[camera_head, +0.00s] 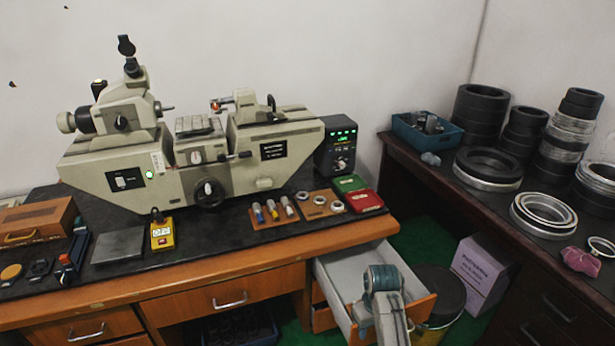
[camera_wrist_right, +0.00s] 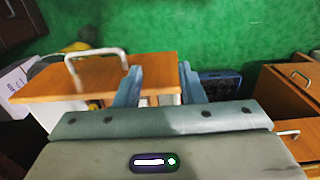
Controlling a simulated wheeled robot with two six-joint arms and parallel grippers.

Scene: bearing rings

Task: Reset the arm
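My right arm comes in from the bottom of the head view, over the open drawer (camera_head: 340,270). Its teal-grey end (camera_head: 383,280) shows there, but the fingertips cannot be made out. In the right wrist view my right gripper (camera_wrist_right: 160,82) has its two blue-grey fingers spread apart, with nothing held between them. The drawer's orange front (camera_wrist_right: 100,78) with its metal handle shows just beyond and left of the fingers. I cannot tell whether a finger touches it. My left gripper is in neither view.
A beige measuring machine (camera_head: 200,160) stands on the left desk (camera_head: 270,255). Bearing rings (camera_head: 543,212) and a blue bin (camera_head: 425,135) are on the dark right table. A purple box (camera_head: 482,275) and a dark bucket (camera_head: 438,295) stand on the green floor near the drawer.

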